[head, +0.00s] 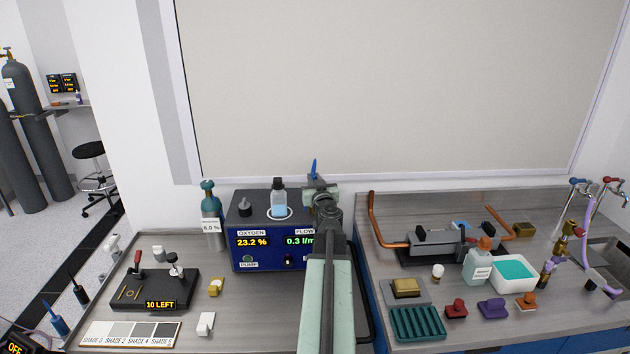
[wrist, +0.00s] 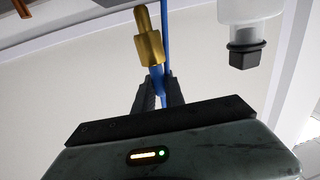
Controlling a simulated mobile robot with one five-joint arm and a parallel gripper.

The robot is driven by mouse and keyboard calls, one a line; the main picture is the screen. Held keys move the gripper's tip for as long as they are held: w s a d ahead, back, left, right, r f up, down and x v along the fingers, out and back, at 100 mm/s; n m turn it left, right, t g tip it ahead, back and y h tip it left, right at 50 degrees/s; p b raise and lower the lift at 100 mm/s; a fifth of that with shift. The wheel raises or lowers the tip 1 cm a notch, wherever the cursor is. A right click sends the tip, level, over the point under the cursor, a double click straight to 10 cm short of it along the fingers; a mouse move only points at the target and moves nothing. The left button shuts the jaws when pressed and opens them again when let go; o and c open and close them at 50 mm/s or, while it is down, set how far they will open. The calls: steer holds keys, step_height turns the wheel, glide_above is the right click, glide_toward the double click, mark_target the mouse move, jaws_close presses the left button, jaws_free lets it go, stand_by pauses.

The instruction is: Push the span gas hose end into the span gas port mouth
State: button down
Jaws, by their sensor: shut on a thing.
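My gripper (wrist: 157,92) is shut on a blue hose piece with a brass fitting, the hose end (wrist: 150,46), which points away from the jaws in the wrist view. A thin blue hose line (wrist: 166,25) runs just beside the fitting. In the head view my gripper (head: 318,186) is above the right rear of the blue analyser box (head: 275,262), with a bit of blue hose (head: 314,167) showing above it. I cannot make out the span gas port mouth; my arm covers the right part of the box.
A clear bottle with a black cap (head: 278,185) stands on the box, left of my gripper; it also shows in the wrist view (wrist: 250,28). A teal cylinder (head: 209,197) stands left of the box.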

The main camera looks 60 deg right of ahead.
steer(key=shift+f, duration=0.1)
steer(key=shift+f+b, duration=1.8)
steer(key=shift+b, duration=0.1)
steer(key=c, duration=1.3)
jaws_free()
steer(key=shift+r, duration=0.1)
